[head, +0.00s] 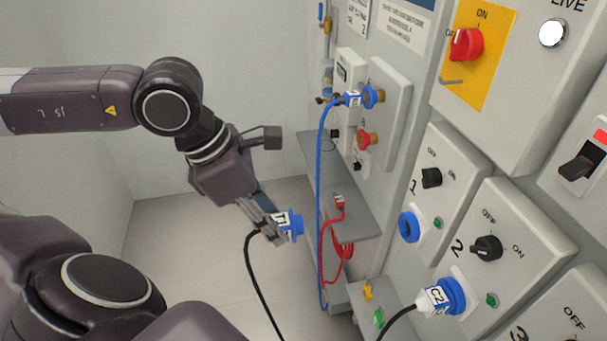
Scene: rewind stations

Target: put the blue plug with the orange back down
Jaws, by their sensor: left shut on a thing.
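My left gripper (265,215) is shut on a blue plug (294,224) with a white label and a black cable. A small bit of orange shows at its back, by the fingers; most of the back is hidden. The plug is held in the air, left of the grey shelf (345,212), its blue face pointing right. Its black cable hangs down to the bottom of the picture. Socket 1 (409,227) on the panel is blue and empty-looking. My right gripper is not in view.
Another blue plug (441,296), labelled C2 with a white back, sits at station 2. A blue-cabled plug (354,99) is in the upper panel. A red plug (339,203) and coiled red cable (343,258) are at the shelf. Yellow and green fittings (378,318) lie low. Floor at left is clear.

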